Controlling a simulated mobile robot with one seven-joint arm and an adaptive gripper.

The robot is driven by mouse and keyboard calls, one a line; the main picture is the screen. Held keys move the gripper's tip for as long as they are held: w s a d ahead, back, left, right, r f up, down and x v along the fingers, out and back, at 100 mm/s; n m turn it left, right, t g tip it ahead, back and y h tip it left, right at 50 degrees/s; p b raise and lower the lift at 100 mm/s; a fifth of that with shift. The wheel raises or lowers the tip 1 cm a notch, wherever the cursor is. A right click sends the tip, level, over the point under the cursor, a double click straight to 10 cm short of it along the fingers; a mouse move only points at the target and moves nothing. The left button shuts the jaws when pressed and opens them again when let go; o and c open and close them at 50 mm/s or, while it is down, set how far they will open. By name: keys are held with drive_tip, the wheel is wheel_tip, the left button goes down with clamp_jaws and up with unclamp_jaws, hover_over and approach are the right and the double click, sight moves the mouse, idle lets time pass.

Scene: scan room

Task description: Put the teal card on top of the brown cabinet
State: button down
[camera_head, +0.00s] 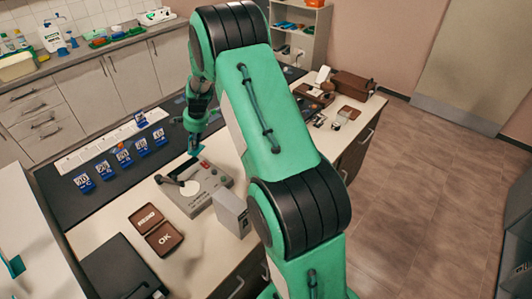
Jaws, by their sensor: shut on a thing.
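My gripper (195,140) points down above the desk, just behind the grey control box. It is shut on a small teal piece that looks like the teal card (195,152), seen small below the fingertips. I cannot tell whether the card touches anything beneath it. A brown box-like piece (354,86) stands at the far right end of the desk and may be the brown cabinet. Dark brown drawers (354,158) also show under the desk's right end, so I cannot tell which one is meant.
The grey control box (215,187) with a joystick and a grey upright box (233,213) stand near my arm. Several blue card stands (122,158) line the dark mat. Small items crowd the desk's far right.

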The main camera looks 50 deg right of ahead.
drive_tip(key=s+d+m+b, duration=0.1)
drive_tip(key=s+d, duration=0.3)
drive_tip(key=d, duration=1)
drive_tip(key=shift+s+d+f+m+h, duration=0.15)
drive_tip(key=shift+s+d+m+h, duration=0.2)
drive_tip(key=shift+m, duration=0.55)
drive_tip(key=shift+f, duration=0.1)
drive_tip(key=shift+f+b, duration=0.5)
drive_tip(key=shift+f, duration=1.95)
drive_tip(key=shift+s+b+x, duration=0.2)
drive_tip(key=shift+x, duration=0.6)
drive_tip(key=shift+s+b+x, duration=0.15)
drive_tip(key=shift+b+x, duration=0.05)
drive_tip(key=shift+x, duration=0.65)
drive_tip(key=shift+s+b+x, duration=0.2)
drive_tip(key=shift+x, duration=0.6)
drive_tip(key=shift+f, duration=0.2)
drive_tip(key=c, duration=1.9)
unclamp_jaws()
drive_tip(key=shift+f, duration=0.1)
drive_tip(key=shift+o, duration=0.2)
